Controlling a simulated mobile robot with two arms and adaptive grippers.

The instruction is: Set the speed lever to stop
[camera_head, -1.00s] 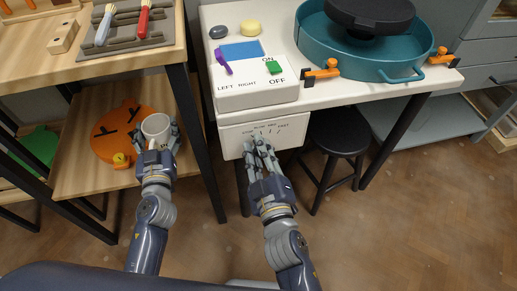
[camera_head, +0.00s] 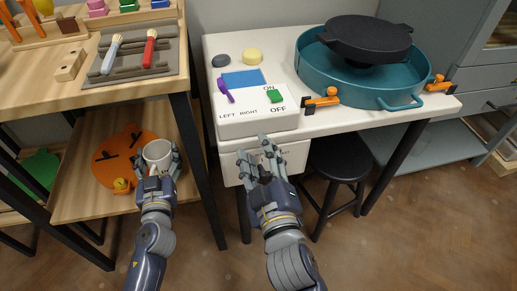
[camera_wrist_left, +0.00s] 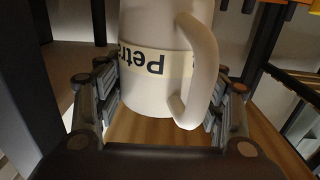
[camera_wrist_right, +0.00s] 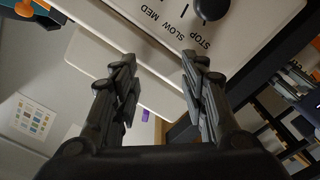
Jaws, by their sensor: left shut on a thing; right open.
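The speed panel (camera_wrist_right: 130,35) is the white front marked STOP, SLOW, MED in the right wrist view. Its round black lever knob (camera_wrist_right: 210,8) sits at the top edge, nearest the STOP word; it hides the mark there. In the head view my right gripper (camera_head: 262,148) is in front of the panel (camera_head: 231,172) and hides the lever. My right gripper (camera_wrist_right: 155,58) is open and empty, with the knob beyond its fingertips. My left gripper (camera_head: 160,160) is shut on a white mug (camera_head: 158,152); the mug (camera_wrist_left: 150,90) carries a "Petra" label.
A white switch box (camera_head: 255,120) with a purple and a green switch stands above the panel. A teal wheel basin (camera_head: 345,80) with orange clamps is right of it. A black stool (camera_head: 338,160) stands under the table. Left are a wooden workbench (camera_head: 60,100) and orange pumpkin-shaped piece (camera_head: 112,165).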

